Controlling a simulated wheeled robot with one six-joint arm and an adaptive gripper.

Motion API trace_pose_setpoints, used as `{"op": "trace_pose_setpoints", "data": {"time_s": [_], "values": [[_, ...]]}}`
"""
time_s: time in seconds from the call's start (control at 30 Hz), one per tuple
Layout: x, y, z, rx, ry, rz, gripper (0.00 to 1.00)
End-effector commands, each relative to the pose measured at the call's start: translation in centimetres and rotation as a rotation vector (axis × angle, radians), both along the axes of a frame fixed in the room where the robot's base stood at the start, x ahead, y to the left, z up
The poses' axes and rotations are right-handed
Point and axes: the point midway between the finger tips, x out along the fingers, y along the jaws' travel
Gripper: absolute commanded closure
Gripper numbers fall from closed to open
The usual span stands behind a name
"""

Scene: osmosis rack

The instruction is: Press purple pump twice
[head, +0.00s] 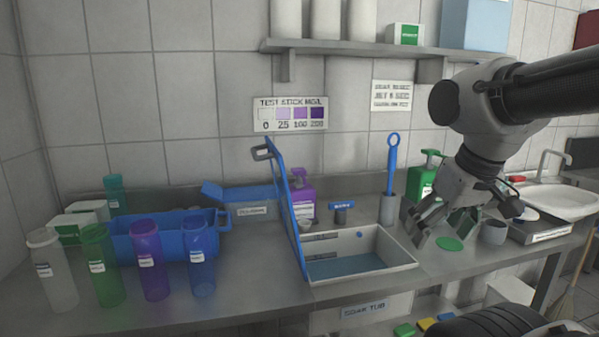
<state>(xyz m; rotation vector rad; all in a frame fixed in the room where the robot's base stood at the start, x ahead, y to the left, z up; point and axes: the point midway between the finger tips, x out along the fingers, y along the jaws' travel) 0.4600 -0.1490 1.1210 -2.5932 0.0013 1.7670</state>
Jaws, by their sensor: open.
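The purple pump bottle (302,197) stands on the counter near the back wall, behind the soak tub. Its pump head (298,174) is at the top, and its left side is hidden by the upright blue lid. My gripper (436,232) is open and points down over the counter to the right of the tub. It is well to the right of the purple pump and apart from it. A green pump bottle (427,178) stands just behind my gripper and is partly hidden by my arm.
The blue lid (283,205) stands upright at the soak tub's (362,277) left edge. A holder (387,209) with a tall blue-handled tool stands between the purple pump and my gripper. A grey cup (493,233) is right of my gripper. A shelf (365,47) hangs above.

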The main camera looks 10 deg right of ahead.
Motion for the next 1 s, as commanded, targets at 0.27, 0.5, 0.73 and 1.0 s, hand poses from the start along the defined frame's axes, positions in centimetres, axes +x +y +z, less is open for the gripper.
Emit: {"op": "trace_pose_setpoints", "data": {"time_s": [0.27, 0.5, 0.73, 1.0], "values": [[0.00, 0.00, 0.00, 0.000, 0.000, 0.000, 0.82], [0.00, 0.00, 0.00, 0.000, 0.000, 0.000, 1.00], [0.00, 0.00, 0.00, 0.000, 0.000, 0.000, 1.00], [0.00, 0.00, 0.00, 0.000, 0.000, 0.000, 1.00]]}}
